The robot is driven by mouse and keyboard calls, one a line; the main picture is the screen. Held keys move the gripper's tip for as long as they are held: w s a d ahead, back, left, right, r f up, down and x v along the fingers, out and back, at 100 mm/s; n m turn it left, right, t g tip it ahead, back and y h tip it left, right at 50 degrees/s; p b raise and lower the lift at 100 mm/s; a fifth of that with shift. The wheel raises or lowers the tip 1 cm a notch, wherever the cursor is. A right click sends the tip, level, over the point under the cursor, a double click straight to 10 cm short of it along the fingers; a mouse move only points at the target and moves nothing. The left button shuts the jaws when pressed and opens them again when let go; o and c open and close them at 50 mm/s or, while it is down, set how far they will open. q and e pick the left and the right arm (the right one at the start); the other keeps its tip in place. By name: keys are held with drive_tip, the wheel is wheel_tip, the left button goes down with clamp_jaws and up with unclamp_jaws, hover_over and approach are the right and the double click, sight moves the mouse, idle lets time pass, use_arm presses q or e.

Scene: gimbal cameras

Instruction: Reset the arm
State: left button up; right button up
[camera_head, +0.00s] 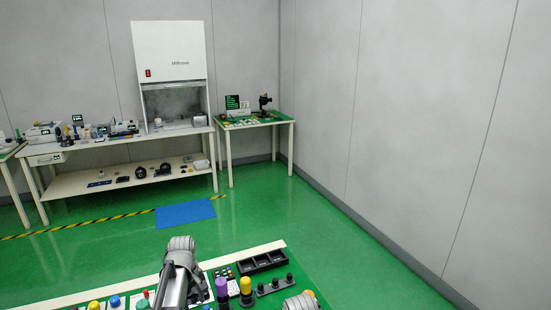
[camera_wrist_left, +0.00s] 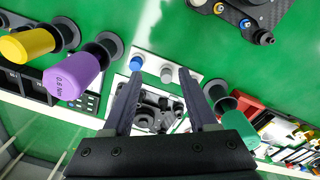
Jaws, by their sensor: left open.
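My left arm (camera_head: 180,270) reaches over the near green workbench (camera_head: 215,268) in the head view; its fingertips cannot be made out there. In the left wrist view my left gripper (camera_wrist_left: 160,76) is open, its two dark fingers apart with nothing held between them. Beyond the fingers is a pale panel with a blue button (camera_wrist_left: 137,63) and a grey button (camera_wrist_left: 166,75). A grey part of my right arm (camera_head: 300,301) shows at the bottom edge of the head view; its gripper is out of sight.
A purple-handled tool (camera_head: 221,287) and a yellow-handled tool (camera_head: 246,285) stand close right of my left arm. A black tray (camera_head: 262,261) lies behind them. A blue floor mat (camera_head: 186,214) and a long white table (camera_head: 120,145) are farther back. Green floor between is clear.

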use_arm(q)
drive_tip(key=s+d+m+y, duration=0.1)
drive_tip(key=s+d+m, duration=1.3)
drive_tip(key=s+d, duration=0.5)
drive_tip(key=shift+s+d+m+g, duration=0.2)
drive_tip(key=shift+d+m+g, duration=0.1)
drive_tip(key=shift+d, duration=0.95)
drive_tip(key=shift+r, duration=0.1)
drive_tip(key=shift+c, duration=0.5)
drive_tip(key=shift+d, duration=0.1)
